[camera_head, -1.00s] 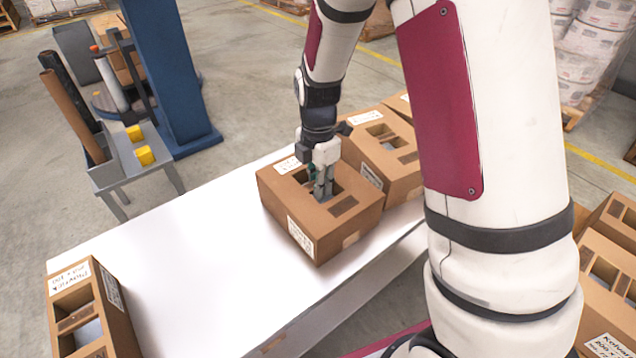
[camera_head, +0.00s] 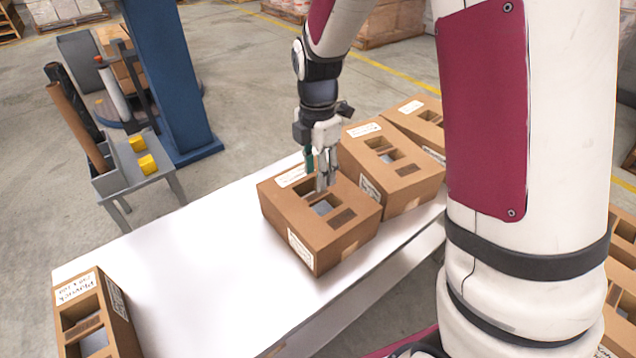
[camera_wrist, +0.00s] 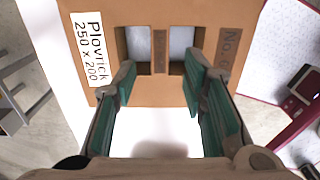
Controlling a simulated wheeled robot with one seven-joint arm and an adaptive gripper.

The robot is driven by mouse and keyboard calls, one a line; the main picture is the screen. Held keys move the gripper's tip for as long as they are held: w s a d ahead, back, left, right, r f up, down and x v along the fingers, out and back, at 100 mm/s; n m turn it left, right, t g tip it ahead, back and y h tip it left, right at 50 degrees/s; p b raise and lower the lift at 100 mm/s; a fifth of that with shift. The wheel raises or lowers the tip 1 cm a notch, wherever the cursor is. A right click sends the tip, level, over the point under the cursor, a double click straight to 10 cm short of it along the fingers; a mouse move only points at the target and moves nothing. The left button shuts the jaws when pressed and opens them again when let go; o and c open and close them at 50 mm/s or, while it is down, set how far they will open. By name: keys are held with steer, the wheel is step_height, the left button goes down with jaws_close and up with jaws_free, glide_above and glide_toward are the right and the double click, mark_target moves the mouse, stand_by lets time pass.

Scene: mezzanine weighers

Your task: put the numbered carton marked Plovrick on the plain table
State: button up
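The Plovrick carton (camera_head: 333,240) is a brown box with cut-out openings on top. It stands upright on the white table (camera_head: 200,262). In the wrist view, the carton (camera_wrist: 155,92) has a white label reading "Plovrick 250 x 200" and a darker patch starting "No.", the rest of which is unclear. My gripper (camera_head: 325,182) is just over the carton's openings. In the wrist view its green-padded fingers (camera_wrist: 160,85) are spread apart with nothing between them, one on each side of the bar between the openings.
A second carton (camera_head: 408,182) stands right behind it, another (camera_head: 420,118) farther back. A carton (camera_head: 118,318) at the near left has an upside-down label seeming to read Plovrick. The table's left middle is bare. A grey stand (camera_head: 125,180) holds yellow blocks beside a blue column (camera_head: 165,80).

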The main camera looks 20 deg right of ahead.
steer(key=shift+r+p, duration=0.35)
steer(key=shift+r, duration=1.8)
steer(key=s+r+m, duration=0.5)
steer(key=s+r, duration=0.2)
steer(key=s, duration=0.1)
steer(key=s+r+m, duration=0.2)
steer(key=s+m, duration=0.6)
steer(key=s, duration=0.4)
steer(key=s+d+r+m+t, duration=0.1)
steer(key=s+r+m, duration=0.1)
steer(key=s+m, duration=0.6)
steer(key=s, duration=0.4)
steer(key=shift+r+m, duration=0.3)
steer(key=shift+m, duration=0.1)
steer(key=shift+d, duration=0.1)
step_height(320, 180, up, 19)
steer(key=t+p, duration=0.3)
steer(key=p, duration=1.3)
steer(key=shift+f+p, duration=0.2)
steer(key=shift+p, duration=0.2)
steer(key=shift+w, duration=0.1)
steer(key=shift+c, duration=0.7)
